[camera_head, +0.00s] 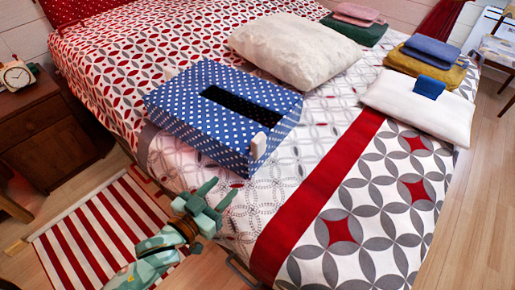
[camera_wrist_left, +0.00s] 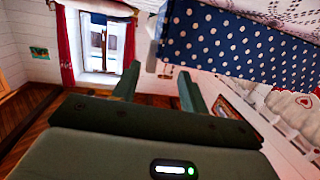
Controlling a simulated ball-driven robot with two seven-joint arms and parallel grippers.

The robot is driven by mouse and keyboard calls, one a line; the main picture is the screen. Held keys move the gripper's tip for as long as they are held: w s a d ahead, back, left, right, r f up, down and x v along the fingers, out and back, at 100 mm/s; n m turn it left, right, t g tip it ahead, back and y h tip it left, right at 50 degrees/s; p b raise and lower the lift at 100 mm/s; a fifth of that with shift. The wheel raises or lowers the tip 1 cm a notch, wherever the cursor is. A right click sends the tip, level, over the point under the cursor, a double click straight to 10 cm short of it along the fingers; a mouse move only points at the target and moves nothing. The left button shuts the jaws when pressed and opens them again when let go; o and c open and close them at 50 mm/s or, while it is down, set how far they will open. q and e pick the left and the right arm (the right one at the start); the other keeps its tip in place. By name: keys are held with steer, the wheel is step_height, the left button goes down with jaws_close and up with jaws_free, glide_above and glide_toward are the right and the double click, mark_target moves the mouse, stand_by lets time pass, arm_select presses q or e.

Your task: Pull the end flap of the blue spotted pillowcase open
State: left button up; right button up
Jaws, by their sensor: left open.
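The blue pillowcase with white spots (camera_head: 185,110) lies on the bed, box-like, with a long dark opening in its top. A small cream tab (camera_head: 258,146) sticks out at its near right end, and another (camera_head: 170,72) shows at its far left. My left gripper (camera_head: 217,194) is open and empty, in front of the pillowcase's near side and apart from it. In the left wrist view the fingers (camera_wrist_left: 158,87) are spread with nothing between them, and the spotted cloth (camera_wrist_left: 235,48) is at upper right. My right gripper is not in view.
A white pillow (camera_head: 297,50) lies behind the pillowcase. Folded cloths and a white cushion (camera_head: 415,108) with a small blue item (camera_head: 428,87) lie at right. A nightstand (camera_head: 45,130) with a clock stands at left. A striped rug (camera_head: 100,235) covers the floor beside the bed (camera_head: 300,185).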

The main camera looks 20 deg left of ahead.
arm_select(q)
steer(key=t+b, duration=0.1)
glide_toward(263, 135)
steer(key=w+f+b, duration=0.1)
steer(key=w+b, duration=0.1)
steer(key=shift+a+f+h+b, duration=0.2)
steer(key=shift+f+h+b, duration=0.1)
steer(key=shift+f+h, duration=0.1)
steer(key=b+x, duration=0.1)
steer(key=x, duration=0.1)
steer(key=b+x, duration=0.1)
steer(key=x, duration=0.2)
steer(key=b+x, duration=0.1)
steer(key=x, duration=0.2)
steer(key=shift+r, duration=0.25)
steer(key=shift+w+d+r, duration=0.1)
steer(key=shift+w, duration=0.2)
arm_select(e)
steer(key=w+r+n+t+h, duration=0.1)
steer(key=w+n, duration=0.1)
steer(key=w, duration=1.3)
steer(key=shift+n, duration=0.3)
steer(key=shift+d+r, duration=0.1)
arm_select(q)
jaws_close()
